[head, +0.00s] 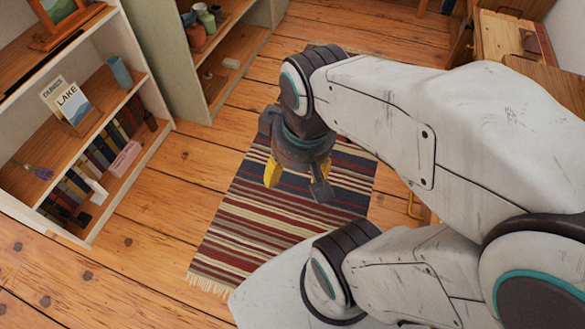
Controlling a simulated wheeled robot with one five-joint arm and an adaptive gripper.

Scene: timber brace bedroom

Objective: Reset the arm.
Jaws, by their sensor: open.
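My arm is bent across the right half of the head view. My gripper (296,188) hangs at its end, pointing down above the striped rug (232,240). Its yellow finger and its dark grey finger are spread apart. Nothing shows between them. The arm links hide part of the rug and the floor behind them.
A white bookcase (158,108) with books, a blue cup (119,71) and a LAKE book (73,105) stands at left. A second shelf unit (180,62) with small pots stands behind it. Wooden furniture (507,35) is at upper right. Bare floor (150,235) lies left of the rug.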

